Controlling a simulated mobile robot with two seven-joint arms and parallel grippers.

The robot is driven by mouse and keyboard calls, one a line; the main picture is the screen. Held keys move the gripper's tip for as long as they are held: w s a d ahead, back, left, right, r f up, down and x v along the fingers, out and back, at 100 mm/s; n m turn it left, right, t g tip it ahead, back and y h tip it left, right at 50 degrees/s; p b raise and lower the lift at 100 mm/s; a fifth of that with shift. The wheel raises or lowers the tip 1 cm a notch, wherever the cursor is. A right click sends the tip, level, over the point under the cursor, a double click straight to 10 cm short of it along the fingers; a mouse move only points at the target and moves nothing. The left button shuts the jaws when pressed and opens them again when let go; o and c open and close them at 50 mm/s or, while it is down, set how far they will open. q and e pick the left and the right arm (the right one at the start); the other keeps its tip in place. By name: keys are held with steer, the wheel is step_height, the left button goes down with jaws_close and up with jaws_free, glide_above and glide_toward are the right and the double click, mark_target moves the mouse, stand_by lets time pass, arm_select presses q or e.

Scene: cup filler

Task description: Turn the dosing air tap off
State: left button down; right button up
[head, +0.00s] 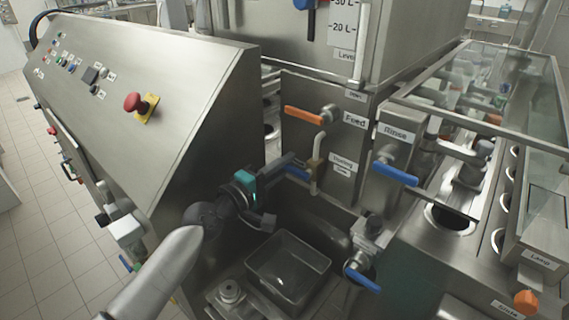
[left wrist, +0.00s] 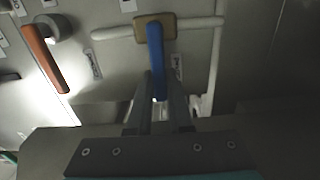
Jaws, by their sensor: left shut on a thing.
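The dosing air tap has a blue lever (head: 297,173) on a brass-coloured body (head: 314,172) in a thin pale pipe, below the orange Feed lever. Its small label (head: 342,164) is hard to read. In the left wrist view the blue lever (left wrist: 155,55) lies across the pipe, and the tap body (left wrist: 143,20) shows behind it. My left gripper (head: 284,167) reaches the lever from the left. In the left wrist view its fingers (left wrist: 159,95) are shut on the lever's free end, one on each side. My right gripper is not in view.
The orange Feed lever (head: 304,115) is just above; it also shows in the left wrist view (left wrist: 45,58). The blue Rinse lever (head: 396,174) is to the right. Below are a clear bin (head: 288,268) and another blue lever (head: 362,280). A sloped control panel (head: 150,100) stands at left.

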arm_select(q)
steer(key=shift+f, duration=0.1)
stand_by(0.4)
steer(key=c, duration=0.8)
jaws_free()
steer(key=shift+b+v, duration=0.9)
steer(key=shift+v, duration=6.7)
